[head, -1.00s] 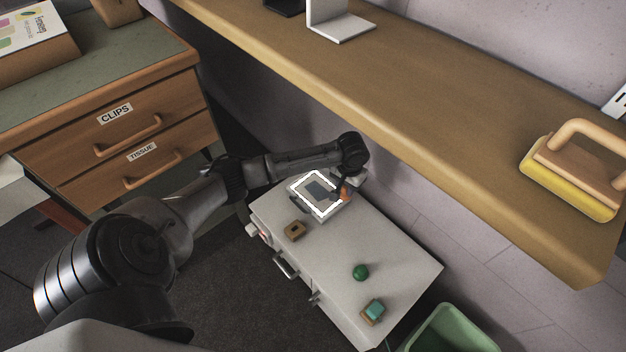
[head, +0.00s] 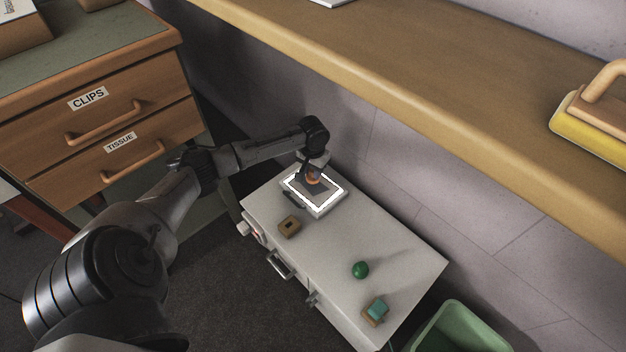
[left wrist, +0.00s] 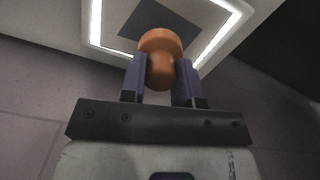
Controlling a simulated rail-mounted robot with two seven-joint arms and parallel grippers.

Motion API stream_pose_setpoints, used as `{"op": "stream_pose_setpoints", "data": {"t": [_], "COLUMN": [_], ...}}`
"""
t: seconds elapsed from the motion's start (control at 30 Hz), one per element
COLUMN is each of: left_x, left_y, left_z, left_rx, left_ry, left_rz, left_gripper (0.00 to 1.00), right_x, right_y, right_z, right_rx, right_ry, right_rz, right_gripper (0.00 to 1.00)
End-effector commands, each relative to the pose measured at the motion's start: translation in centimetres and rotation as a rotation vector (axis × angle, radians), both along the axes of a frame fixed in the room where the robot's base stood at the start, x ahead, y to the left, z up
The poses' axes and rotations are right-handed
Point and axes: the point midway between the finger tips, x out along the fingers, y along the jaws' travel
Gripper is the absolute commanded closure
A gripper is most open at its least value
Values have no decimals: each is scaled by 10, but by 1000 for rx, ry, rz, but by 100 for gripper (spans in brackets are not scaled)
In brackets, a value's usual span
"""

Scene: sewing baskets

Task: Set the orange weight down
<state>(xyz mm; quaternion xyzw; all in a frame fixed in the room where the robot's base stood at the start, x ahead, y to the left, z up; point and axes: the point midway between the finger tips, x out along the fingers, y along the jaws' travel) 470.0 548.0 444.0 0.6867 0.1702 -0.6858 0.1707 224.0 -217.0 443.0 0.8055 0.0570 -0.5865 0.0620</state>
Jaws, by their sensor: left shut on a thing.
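The orange weight (left wrist: 160,55) is a rounded orange piece with a wider head, held between the fingers of my left gripper (left wrist: 161,80) in the left wrist view. In the head view my left gripper (head: 311,170) is over the lit plate, and a bit of the orange weight (head: 313,181) shows under it. The plate (head: 330,208) is a pale box with a bright white border and a dark grey square in its middle. I cannot tell whether the weight touches the plate. My right gripper is out of view.
The plate stands at the far end of a white cabinet (head: 330,247). On the cabinet are a brown block with a hole (head: 289,227), a green ball (head: 361,269) and a teal piece (head: 378,307) on a brown base. A wooden shelf (head: 400,95) runs above, and a green bin (head: 459,330) stands at lower right.

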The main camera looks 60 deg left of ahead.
Motion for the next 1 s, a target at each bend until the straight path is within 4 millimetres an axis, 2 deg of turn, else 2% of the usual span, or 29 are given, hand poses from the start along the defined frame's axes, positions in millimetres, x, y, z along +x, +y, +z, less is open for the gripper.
{"op": "stream_pose_setpoints", "data": {"t": [0.13, 0.37, 0.83, 0.87, 1.0], "left_x": [0, 0, 0, 0, 0], "left_y": [0, 0, 0, 0, 0], "left_z": [-10, -39, -42, -43, -43], "left_rx": [0, 1, 0, 1, 1], "left_ry": [0, 0, -1, 0, 0], "left_rz": [0, 0, 0, -1, -1], "left_gripper": [100, 100, 100, 70, 56], "right_x": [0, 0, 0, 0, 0], "right_y": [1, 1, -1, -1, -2], "right_z": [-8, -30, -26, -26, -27], "right_rx": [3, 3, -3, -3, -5], "right_ry": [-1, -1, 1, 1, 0], "right_rz": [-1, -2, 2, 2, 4], "right_gripper": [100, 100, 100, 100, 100]}}
